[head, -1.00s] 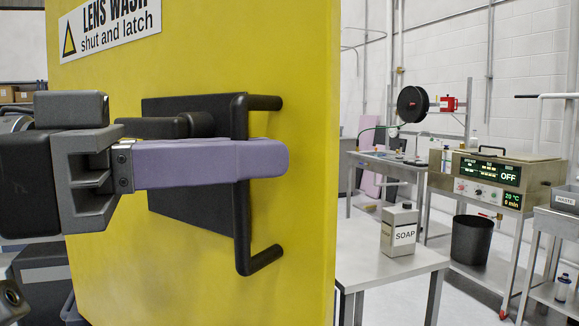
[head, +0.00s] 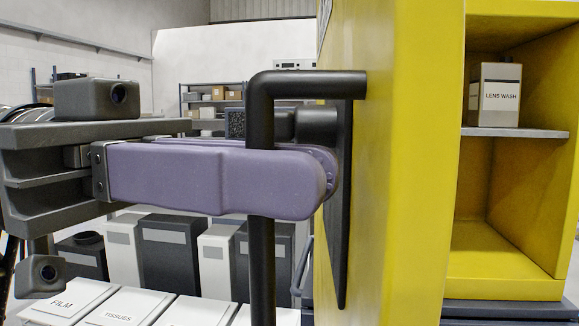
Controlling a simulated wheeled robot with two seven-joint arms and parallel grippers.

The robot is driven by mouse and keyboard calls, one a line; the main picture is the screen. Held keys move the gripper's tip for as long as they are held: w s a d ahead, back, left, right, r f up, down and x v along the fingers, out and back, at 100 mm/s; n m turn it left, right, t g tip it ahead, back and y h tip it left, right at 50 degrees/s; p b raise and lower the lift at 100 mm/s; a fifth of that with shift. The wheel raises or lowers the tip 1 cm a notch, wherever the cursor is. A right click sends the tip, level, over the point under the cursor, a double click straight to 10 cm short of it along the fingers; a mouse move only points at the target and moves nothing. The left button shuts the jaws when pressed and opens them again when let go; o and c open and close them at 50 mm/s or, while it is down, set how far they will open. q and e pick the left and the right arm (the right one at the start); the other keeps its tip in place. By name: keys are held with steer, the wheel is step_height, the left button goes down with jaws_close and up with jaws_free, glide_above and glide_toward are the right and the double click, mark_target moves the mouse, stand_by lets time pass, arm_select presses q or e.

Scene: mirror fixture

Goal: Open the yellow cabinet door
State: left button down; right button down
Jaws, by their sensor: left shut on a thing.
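The yellow cabinet door (head: 375,200) stands right of the middle, seen nearly edge-on. Its black bar handle (head: 261,270) juts out to the left from a dark backing plate. My left gripper (head: 315,180) comes in from the left, its purple fingers level and shut on the upright bar of the handle. The fingers hide part of the bar. The door is open: right of it I see into the yellow cabinet (head: 500,288). My right gripper is not in view.
A lens wash box (head: 499,95) stands on a shelf (head: 520,133) inside the cabinet. Lidded bins labelled film (head: 68,298) and tissues (head: 128,306) are below at the lower left, with taller bins behind. Shelving with cartons (head: 213,95) stands at the back.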

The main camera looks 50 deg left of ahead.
arm_select(q)
steer(key=shift+r, duration=0.1)
steer(key=c, duration=1.8)
jaws_free()
steer(key=shift+o, duration=0.2)
steer(key=p+v, duration=0.7)
steer(key=p, duration=0.1)
steer(key=shift+a, duration=0.4)
steer(key=shift+s, duration=0.15)
